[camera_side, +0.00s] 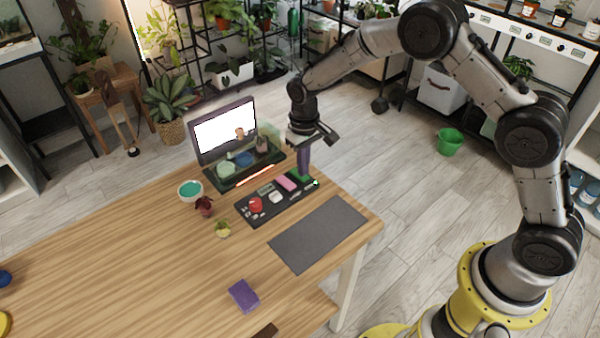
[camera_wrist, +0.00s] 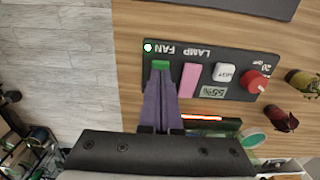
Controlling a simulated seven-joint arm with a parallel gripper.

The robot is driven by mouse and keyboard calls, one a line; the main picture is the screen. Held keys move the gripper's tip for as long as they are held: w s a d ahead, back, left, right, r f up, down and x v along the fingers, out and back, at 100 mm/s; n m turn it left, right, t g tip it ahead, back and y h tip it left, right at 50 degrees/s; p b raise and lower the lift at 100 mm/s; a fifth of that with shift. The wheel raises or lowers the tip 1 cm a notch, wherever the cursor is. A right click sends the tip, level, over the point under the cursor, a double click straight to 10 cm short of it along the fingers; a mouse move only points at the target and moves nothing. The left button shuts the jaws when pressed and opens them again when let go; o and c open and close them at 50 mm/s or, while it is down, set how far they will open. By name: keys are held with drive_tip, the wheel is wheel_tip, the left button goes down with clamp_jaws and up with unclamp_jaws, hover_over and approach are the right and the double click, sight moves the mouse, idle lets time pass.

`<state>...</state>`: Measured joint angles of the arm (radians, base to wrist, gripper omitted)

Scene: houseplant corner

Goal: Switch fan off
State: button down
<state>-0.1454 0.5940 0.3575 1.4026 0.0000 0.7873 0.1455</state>
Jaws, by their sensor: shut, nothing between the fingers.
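The black control panel (camera_side: 263,216) lies on the wooden table. In the wrist view the panel (camera_wrist: 215,58) has a FAN label, and a green indicator light (camera_wrist: 148,47) beside it is lit. The green fan switch (camera_wrist: 161,64) sits below that label, partly hidden by my gripper (camera_wrist: 160,75). My gripper (camera_side: 304,172) points down with its purple fingers shut and empty, its tips at the switch. I cannot tell whether they touch it. The fan itself is not clearly seen.
Beside the fan switch are a pink lamp switch (camera_wrist: 190,80), a white mist button (camera_wrist: 224,72) and a red knob (camera_wrist: 255,81). A glass-sided case with a bright back panel (camera_side: 225,128) stands behind. A grey mat (camera_side: 318,235) and a purple block (camera_side: 243,295) lie on the table.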

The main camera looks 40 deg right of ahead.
drive_tip(key=shift+f, duration=0.55)
idle(0.4)
drive_tip(key=shift+r, duration=3.55)
